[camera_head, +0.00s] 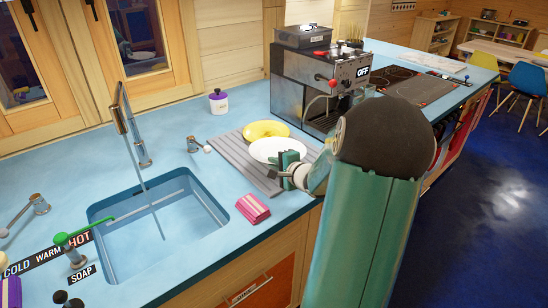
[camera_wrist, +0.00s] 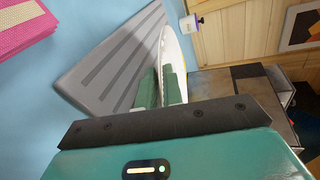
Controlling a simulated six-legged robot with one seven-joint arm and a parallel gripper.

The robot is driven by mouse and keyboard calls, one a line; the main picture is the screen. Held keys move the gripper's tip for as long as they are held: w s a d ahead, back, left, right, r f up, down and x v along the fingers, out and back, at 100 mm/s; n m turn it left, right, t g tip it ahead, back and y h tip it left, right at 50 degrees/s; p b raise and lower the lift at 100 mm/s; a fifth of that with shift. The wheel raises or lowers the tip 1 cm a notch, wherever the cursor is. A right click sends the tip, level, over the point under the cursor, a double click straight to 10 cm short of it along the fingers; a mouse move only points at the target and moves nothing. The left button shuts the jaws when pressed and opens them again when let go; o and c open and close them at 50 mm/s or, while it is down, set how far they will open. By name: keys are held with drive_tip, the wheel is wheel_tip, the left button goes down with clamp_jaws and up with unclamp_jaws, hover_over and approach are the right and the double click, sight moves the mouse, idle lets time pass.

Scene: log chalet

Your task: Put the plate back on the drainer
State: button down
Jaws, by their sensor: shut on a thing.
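A white plate (camera_head: 266,149) is gripped at its near right edge by my gripper (camera_head: 289,160). In the wrist view the green fingers (camera_wrist: 161,82) close on both sides of the white plate (camera_wrist: 177,60), which is seen nearly edge-on. The grey ridged drainer (camera_head: 232,156) lies flat on the counter; it also shows in the wrist view (camera_wrist: 105,70). The plate is over the drainer's right part and looks tilted. I cannot tell whether its lower edge touches the drainer. A yellow plate (camera_head: 263,129) is just behind it, partly hidden by it.
A coffee machine (camera_head: 318,85) stands close behind and right.

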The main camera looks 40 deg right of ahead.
sight(275, 184)
drive_tip(key=shift+f, duration=2.45)
drive_tip(key=c, duration=1.5)
unclamp_jaws()
drive_tip(key=shift+o, duration=0.2)
